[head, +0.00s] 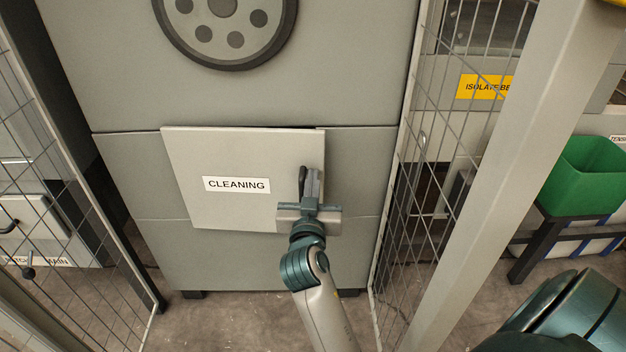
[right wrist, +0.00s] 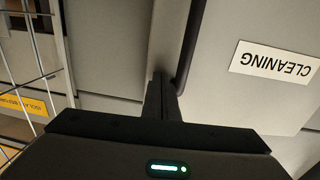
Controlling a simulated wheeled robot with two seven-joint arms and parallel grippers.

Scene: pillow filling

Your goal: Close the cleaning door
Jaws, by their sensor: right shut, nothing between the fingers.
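The cleaning door (head: 225,150) is a light grey panel with a white CLEANING label on the front of the grey machine. It looks nearly flush, with a thin dark gap along its upper right edge. Its dark upright handle (head: 302,181) is near the right edge; it also shows in the right wrist view (right wrist: 190,45). My right gripper (head: 313,178) is shut and empty, with its fingers close beside the handle on the right. Whether they touch the door or handle I cannot tell. In the right wrist view the label (right wrist: 275,63) appears upside down. My left gripper is not in view.
Wire mesh fence panels stand on the left (head: 60,190) and right (head: 437,130) of the machine. A light grey post (head: 500,180) slants up on the right. A green bin (head: 585,175) is behind it. The floor before the machine is clear.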

